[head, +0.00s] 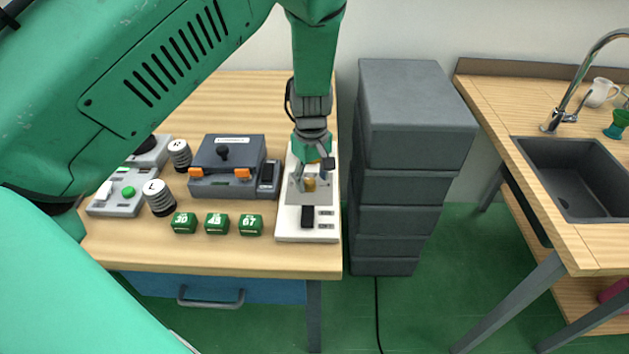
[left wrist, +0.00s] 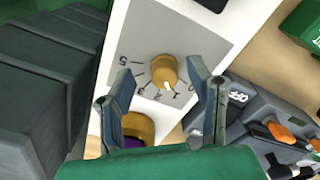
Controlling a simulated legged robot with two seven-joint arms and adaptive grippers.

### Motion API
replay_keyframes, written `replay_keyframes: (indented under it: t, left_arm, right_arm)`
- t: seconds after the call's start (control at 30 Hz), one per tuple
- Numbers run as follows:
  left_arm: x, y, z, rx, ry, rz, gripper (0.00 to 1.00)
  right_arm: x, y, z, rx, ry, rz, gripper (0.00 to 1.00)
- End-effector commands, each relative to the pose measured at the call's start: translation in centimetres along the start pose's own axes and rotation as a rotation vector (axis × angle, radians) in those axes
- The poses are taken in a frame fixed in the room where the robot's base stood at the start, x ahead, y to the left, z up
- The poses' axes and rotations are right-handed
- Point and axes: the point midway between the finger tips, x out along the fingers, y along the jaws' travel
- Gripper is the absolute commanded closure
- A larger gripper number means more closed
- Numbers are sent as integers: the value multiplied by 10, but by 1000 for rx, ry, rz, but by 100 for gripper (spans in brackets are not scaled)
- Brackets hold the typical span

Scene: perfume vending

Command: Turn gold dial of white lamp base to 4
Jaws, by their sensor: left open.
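The white lamp base (head: 292,228) stands at the right end of the wooden table; it also shows in the left wrist view (left wrist: 114,50). Its gold dial (left wrist: 163,69) sits on a grey plate with numbers around it. The dial's white mark points at about 1. In the head view the dial (head: 310,184) shows just below my gripper. My left gripper (left wrist: 160,75) is open, with one finger on each side of the dial; I see gaps between fingers and dial. It also shows in the head view (head: 312,176). My right gripper is not in view.
A second gold, round part (left wrist: 137,127) lies under the left finger, partly hidden. A grey box with orange switches (head: 222,180) stands beside the base. Green blocks (head: 217,223) sit in front. Stacked dark boxes (head: 414,115) stand close to the right of the table.

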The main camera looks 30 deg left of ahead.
Motion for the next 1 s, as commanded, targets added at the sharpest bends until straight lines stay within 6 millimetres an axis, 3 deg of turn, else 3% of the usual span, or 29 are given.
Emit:
replay_keyframes:
  t: [0.13, 0.43, 0.47, 0.57, 0.6, 1.0]
  left_arm:
    - [11, 0, 0, -3, -1, 0, 53]
    - [10, 3, 7, 0, 7, -2, 53]
    - [10, 3, 7, 0, 8, -3, 60]
    - [10, 3, 7, 0, 7, -2, 95]
    - [10, 3, 6, 0, 6, -1, 100]
    - [11, 4, 3, 2, 4, 3, 100]
  right_arm:
    - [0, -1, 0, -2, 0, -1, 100]
    - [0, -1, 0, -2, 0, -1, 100]
    - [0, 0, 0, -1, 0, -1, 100]
    - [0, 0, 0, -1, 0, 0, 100]
    - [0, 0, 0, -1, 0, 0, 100]
    - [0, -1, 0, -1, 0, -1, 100]
